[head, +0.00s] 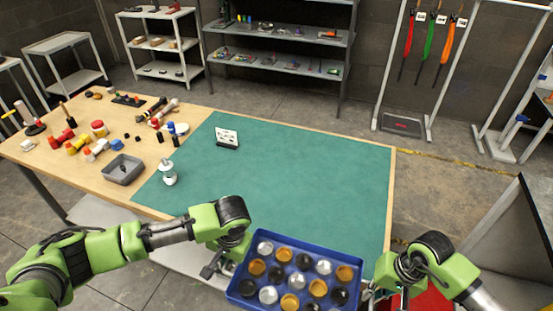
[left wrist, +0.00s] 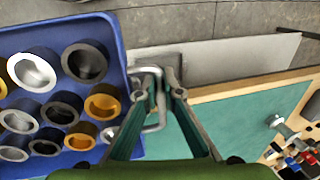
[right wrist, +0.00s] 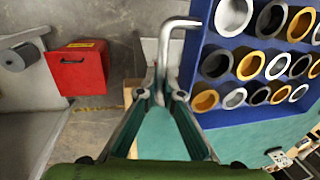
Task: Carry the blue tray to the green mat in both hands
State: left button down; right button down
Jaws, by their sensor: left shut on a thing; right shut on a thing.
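The blue tray (head: 298,241) is at the bottom centre of the head view, full of several round silver, gold and black cups. It is held level at the front edge of the table, overlapping the green mat (head: 300,170) in the picture. My left gripper (head: 222,262) is shut on the metal handle (left wrist: 150,75) at the tray's left side. My right gripper (head: 368,285) is shut on the handle (right wrist: 172,35) at its right side. The mat covers the right part of the wooden table. I cannot tell the tray's height above it.
On the mat's left stand a white-and-silver bottle (head: 168,174) and a small card stand (head: 227,137). A grey bin (head: 123,169) and several small items lie on the bare wood at left. The mat's middle and right are clear. A red box (right wrist: 78,68) is at right.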

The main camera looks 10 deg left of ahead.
aim_at(310, 216)
jog(key=i, duration=0.9)
